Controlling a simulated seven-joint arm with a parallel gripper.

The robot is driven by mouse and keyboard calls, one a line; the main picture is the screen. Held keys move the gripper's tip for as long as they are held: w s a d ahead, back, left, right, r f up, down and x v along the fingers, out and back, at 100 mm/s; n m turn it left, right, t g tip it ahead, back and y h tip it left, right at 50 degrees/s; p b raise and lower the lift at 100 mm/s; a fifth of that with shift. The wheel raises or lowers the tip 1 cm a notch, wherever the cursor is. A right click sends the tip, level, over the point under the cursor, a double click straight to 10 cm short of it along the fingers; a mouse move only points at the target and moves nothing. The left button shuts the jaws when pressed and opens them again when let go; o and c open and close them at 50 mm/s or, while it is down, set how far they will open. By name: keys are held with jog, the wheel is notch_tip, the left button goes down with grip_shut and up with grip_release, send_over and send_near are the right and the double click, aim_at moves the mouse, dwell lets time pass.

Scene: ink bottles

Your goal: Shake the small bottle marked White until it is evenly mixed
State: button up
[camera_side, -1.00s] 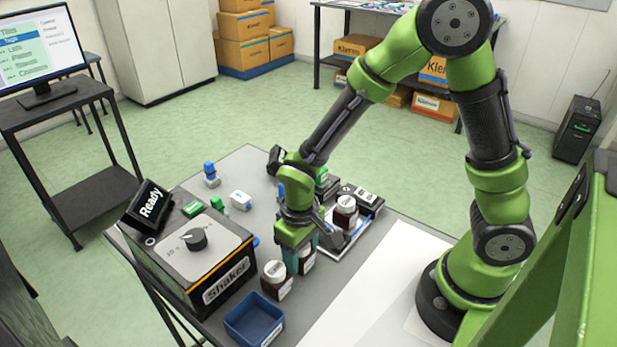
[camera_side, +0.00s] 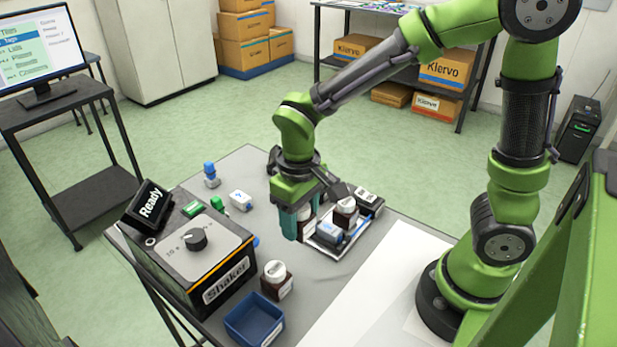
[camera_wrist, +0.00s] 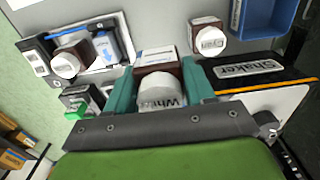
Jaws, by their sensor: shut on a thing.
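The small brown bottle with the white cap marked White (camera_wrist: 162,92) sits between the two teal fingers of my gripper (camera_wrist: 163,85) in the wrist view. My gripper (camera_side: 299,224) is shut on it. In the side view the bottle (camera_side: 305,222) is partly hidden behind a finger, beside the tray. It looks raised from the table and roughly upright. The shaker also shows at the right of the wrist view (camera_wrist: 250,69).
A similar white-capped bottle (camera_side: 277,281) stands between the shaker and my gripper, near a blue bin (camera_side: 254,321). A white tray (camera_side: 322,246) on the right holds another capped bottle (camera_side: 346,211) and small items. Small green, white and blue items lie behind the shaker.

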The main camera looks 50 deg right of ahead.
notch_tip(320, 180, up, 6)
jog(key=shift+w+f, duration=0.15)
jog(key=shift+f, duration=0.1)
jog(key=f, duration=0.5)
jog(key=shift+s+f, duration=0.15)
jog(key=shift+s, duration=0.1)
jog(key=shift+w+r, duration=0.15)
jog(key=shift+r, duration=0.15)
notch_tip(320, 180, up, 5)
jog(key=shift+w+f, duration=0.1)
jog(key=shift+f, duration=0.1)
jog(key=shift+s+f, duration=0.2)
jog(key=shift+f, duration=0.1)
notch_tip(320, 180, down, 4)
jog(key=shift+s+f, duration=0.1)
jog(key=shift+f, duration=0.1)
jog(key=shift+w+r, duration=0.2)
notch_tip(320, 180, up, 4)
jog(key=shift+w+r, duration=0.1)
jog(key=shift+r, duration=0.05)
jog(key=f, duration=0.4)
jog(key=shift+s+f, duration=0.3)
jog(key=shift+f, duration=0.05)
jog(key=shift+w+f, duration=0.15)
jog(key=shift+f, duration=0.15)
jog(key=shift+r, duration=0.1)
